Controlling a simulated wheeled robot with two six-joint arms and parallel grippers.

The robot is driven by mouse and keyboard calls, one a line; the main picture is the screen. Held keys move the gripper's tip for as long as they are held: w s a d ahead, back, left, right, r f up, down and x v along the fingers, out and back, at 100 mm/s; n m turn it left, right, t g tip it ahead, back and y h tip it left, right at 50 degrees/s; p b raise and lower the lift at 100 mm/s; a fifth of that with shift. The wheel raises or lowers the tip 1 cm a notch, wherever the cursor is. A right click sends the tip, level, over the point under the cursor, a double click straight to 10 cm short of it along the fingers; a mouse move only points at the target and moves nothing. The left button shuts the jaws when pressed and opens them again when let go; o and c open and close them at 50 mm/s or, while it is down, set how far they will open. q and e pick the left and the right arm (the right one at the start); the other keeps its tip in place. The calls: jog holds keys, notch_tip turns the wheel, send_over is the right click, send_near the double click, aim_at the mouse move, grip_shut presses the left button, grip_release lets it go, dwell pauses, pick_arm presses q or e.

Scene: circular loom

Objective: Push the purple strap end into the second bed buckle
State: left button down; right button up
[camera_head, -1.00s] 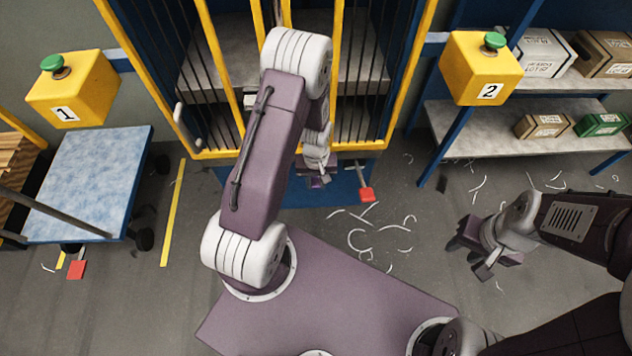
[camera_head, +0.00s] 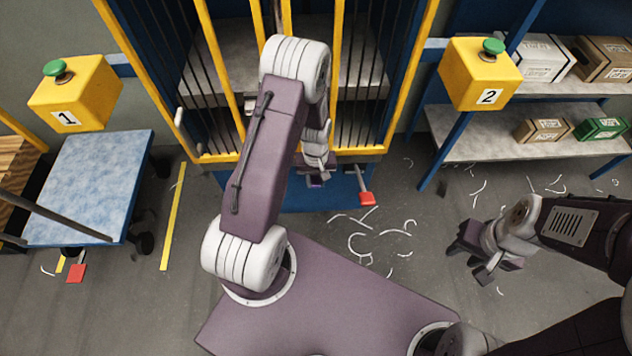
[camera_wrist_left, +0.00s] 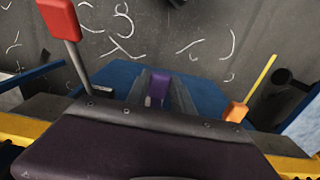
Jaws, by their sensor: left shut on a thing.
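My left gripper (camera_head: 316,180) is low in front of the yellow-framed machine, mostly hidden under my own arm in the head view. In the left wrist view a small purple strap end (camera_wrist_left: 158,88) sits between two grey fingers, and the left gripper (camera_wrist_left: 160,95) is shut on it. It is over a blue surface (camera_wrist_left: 207,98). I cannot make out the second bed buckle; the dark edge of the wrist hides what lies below the strap end. My right gripper (camera_head: 475,262) hangs open and empty over the floor at the right.
A red-ended lever (camera_head: 367,198) stands just right of the left gripper; it also shows in the left wrist view (camera_wrist_left: 60,20). An orange-ended lever (camera_wrist_left: 236,112) is on the other side. A blue-topped cart (camera_head: 90,185) stands left, shelves (camera_head: 470,140) right. White scraps litter the floor.

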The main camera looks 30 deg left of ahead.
aim_at(316, 177)
pick_arm(q)
jog(key=shift+w, duration=0.1)
dwell(0.3)
jog(key=shift+w+a, duration=0.55)
jog(key=shift+w, duration=0.3)
jog(key=c, duration=1)
grip_release()
notch_tip(316, 177, up, 9)
jog(key=shift+p, duration=1.15)
